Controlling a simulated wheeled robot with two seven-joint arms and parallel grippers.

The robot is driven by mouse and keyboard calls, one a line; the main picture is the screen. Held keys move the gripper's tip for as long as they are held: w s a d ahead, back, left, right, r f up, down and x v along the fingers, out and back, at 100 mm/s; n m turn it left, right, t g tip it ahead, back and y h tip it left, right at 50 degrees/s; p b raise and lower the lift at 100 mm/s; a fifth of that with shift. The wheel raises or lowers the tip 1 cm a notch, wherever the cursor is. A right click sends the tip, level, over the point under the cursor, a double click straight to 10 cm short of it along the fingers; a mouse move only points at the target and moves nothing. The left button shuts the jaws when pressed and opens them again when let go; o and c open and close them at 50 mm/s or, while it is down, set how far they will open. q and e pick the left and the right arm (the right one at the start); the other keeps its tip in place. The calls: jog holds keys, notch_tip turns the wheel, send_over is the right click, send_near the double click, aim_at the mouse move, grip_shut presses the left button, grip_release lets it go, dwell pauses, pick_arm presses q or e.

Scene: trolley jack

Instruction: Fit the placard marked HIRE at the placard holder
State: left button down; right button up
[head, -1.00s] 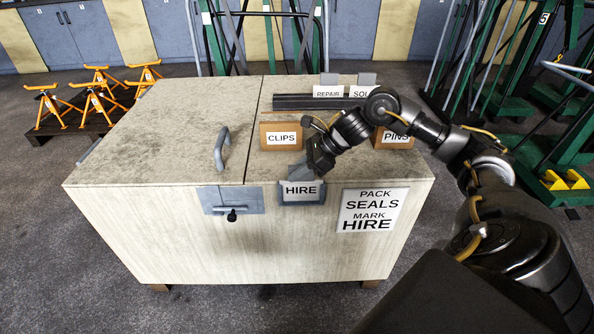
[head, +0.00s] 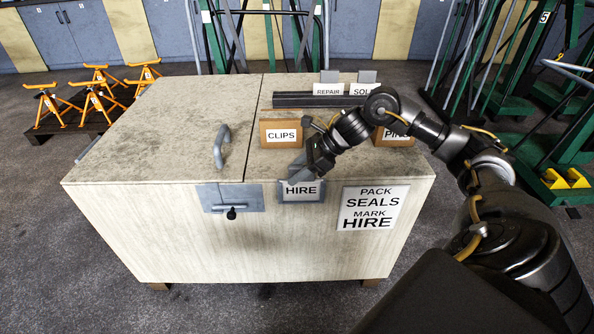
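The placard marked HIRE (head: 300,190) is upright at the grey placard holder (head: 284,198) on the upper front face of the pale chest, right of the latch. Its lower part sits within the holder's frame as far as I can see; how deep it is seated I cannot tell. My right gripper (head: 300,175) is at the top edge of the placard, at the chest's front edge. Its fingers cover the placard's upper part, and whether they grip it or stand open around it is too small to tell. My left gripper is not in view.
The chest lid (head: 160,130) has a grey handle (head: 221,147). A CLIPS box (head: 281,133), a partly hidden PINS box (head: 393,137) and REPAIR (head: 328,89) and SOLD (head: 363,89) placards in a dark rack stand on top. A PACK SEALS MARK HIRE sign (head: 372,208) is on the front.

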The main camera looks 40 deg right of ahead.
jog(key=shift+d, duration=0.1)
jog(key=v, duration=1)
jog(key=shift+s+r, duration=0.2)
jog(key=shift+r, duration=0.1)
jog(key=shift+d, duration=0.1)
dwell(0.3)
